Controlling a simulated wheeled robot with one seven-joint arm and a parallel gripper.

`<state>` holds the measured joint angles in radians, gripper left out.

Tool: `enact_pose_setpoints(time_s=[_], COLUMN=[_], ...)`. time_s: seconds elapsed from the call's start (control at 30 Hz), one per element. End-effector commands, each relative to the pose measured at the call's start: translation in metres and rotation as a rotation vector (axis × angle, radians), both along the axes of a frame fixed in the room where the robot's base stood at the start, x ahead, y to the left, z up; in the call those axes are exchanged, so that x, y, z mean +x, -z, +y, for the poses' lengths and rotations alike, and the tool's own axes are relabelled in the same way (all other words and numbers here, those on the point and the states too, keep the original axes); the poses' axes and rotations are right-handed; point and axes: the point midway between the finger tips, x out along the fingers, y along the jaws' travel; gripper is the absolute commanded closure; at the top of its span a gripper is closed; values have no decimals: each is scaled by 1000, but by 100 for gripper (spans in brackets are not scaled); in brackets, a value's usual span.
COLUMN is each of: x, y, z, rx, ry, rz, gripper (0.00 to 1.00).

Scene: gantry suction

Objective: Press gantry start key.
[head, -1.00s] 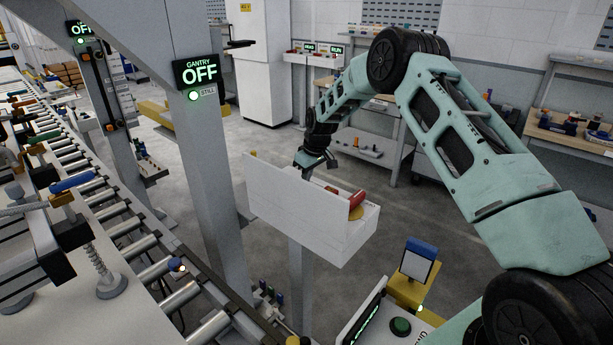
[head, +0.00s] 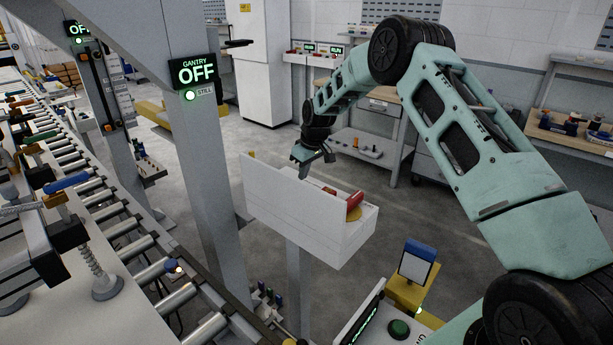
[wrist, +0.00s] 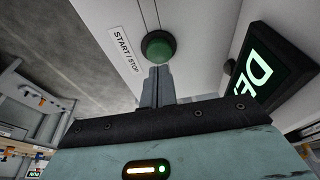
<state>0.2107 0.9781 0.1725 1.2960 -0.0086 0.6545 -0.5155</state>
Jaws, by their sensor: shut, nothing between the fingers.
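In the wrist view a round green key (wrist: 158,46) sits on a pale panel beside a label reading "START / STOP" (wrist: 126,50). My gripper (wrist: 158,72) is shut and empty, its fingertips just below the key in the picture. I cannot tell whether they touch it. In the head view my gripper (head: 304,170) reaches down behind the upright plate of a white box on a post (head: 305,205); the fingertips and the green key are hidden there. The gantry sign (head: 197,71) reads "GANTRY OFF", with a lit "STILL" lamp (head: 190,96) under it.
A lit display (wrist: 258,72) stands right of the key in the wrist view. A red part (head: 354,201) shows at the box's right end. Another green button (head: 399,329) is on a nearer panel. A roller conveyor (head: 115,225) runs along the left. Grey floor lies behind the box.

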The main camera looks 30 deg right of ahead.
Motion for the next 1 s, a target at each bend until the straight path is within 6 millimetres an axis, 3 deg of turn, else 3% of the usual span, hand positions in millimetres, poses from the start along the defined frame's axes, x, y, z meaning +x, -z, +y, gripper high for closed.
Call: enact_pose_setpoints(time_s=[0.2,0.43,0.63,1.0], x=[-10,-18,-21,-21], y=[-50,-88,-101,-102], z=[-6,-10,-11,-11], rx=[-2,-1,0,0], ry=[0,1,1,1], rz=[-9,-8,-7,-8], gripper=[100,100,100,100])
